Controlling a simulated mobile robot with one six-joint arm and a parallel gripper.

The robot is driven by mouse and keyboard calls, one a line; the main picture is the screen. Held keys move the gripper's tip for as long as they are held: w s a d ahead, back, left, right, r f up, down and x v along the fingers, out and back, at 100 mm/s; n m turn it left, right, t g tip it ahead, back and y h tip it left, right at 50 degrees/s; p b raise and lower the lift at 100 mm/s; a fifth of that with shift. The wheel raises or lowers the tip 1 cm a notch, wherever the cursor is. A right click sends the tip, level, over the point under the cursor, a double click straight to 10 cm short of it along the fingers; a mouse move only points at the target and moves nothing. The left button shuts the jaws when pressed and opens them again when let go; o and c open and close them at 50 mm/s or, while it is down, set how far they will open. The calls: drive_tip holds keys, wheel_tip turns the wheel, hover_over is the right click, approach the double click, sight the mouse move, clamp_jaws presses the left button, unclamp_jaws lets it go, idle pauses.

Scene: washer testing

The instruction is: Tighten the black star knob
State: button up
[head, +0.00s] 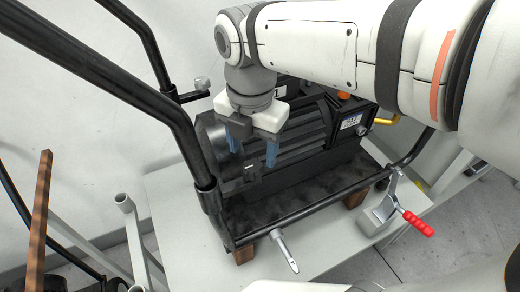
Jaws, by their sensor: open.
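My gripper (252,150) points down in the head view, its two blue fingertips spread apart with a gap between them. It is in front of the left end of a black motor-like machine (300,140). I cannot clearly make out the black star knob. Dark parts around the machine's round left end (213,150) blend together, and my gripper and arm cover some of this area. I see nothing held between the fingers, and I cannot tell whether they touch the machine.
A black tube frame (185,130) surrounds the machine on a pale table (320,255). A grey fitting (202,84) sits on the frame at left. A toggle clamp with a red handle (418,223) stands at right. A metal pin (286,252) sticks out at the front.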

sight(253, 165)
drive_tip(key=shift+f, duration=1.9)
